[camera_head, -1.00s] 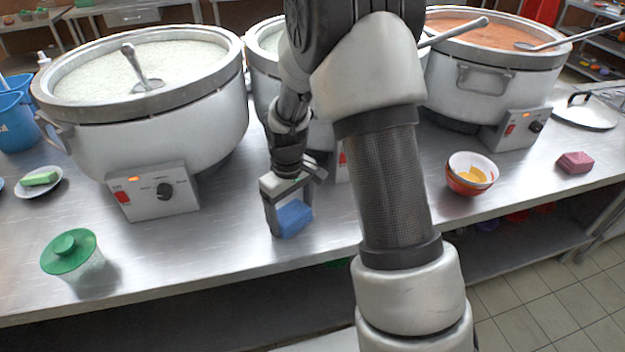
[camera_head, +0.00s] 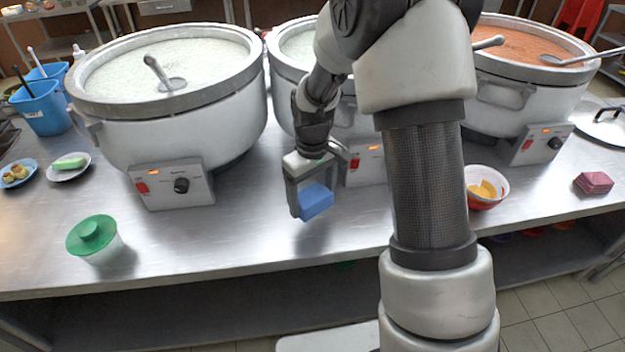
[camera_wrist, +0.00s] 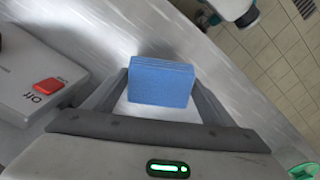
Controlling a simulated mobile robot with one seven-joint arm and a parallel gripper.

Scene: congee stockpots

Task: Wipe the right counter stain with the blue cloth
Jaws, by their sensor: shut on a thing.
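The blue cloth (camera_head: 317,202) is a folded block held in my gripper (camera_head: 314,196), in front of the middle pot's control box. In the wrist view the cloth (camera_wrist: 161,83) sits between the two fingers of my gripper (camera_wrist: 160,88), which are shut on it. The cloth appears to hang just above the steel counter (camera_head: 250,235), though the exact gap is hard to tell. I cannot make out a stain on the counter; my arm covers part of its right side.
Three large pots stand along the counter: left (camera_head: 170,110), middle (camera_head: 295,60), and right (camera_head: 520,90). A green-lidded container (camera_head: 92,236) is at the front left. A bowl (camera_head: 484,190) and a dark pink block (camera_head: 593,182) are at the right. The front middle counter is clear.

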